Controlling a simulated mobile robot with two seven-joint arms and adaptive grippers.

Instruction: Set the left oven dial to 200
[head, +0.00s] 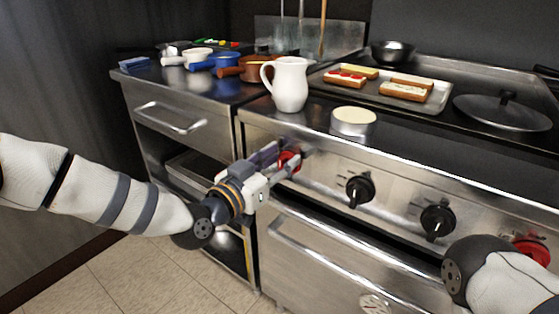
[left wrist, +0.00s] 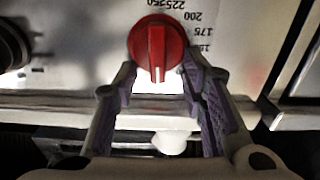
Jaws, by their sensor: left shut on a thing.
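The left oven dial (head: 289,161) is a red knob at the left end of the oven's front panel. In the left wrist view the dial (left wrist: 157,45) shows upside down, with a pale pointer mark towards the picture's bottom. Printed numbers, among them 200, 175 and 225, curve past its upper right; the pointer is not at the 200 in this view. My left gripper (head: 284,160) is shut on the dial, and its purple-padded fingers (left wrist: 163,78) stand on either side of it. My right gripper is out of view.
Two black dials (head: 360,189) and another red dial (head: 532,249) sit further right on the panel. A steel oven handle (head: 330,258) runs below. A white jug (head: 290,84), a round cream-topped tin (head: 353,121) and a tray (head: 436,101) of food stand on top.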

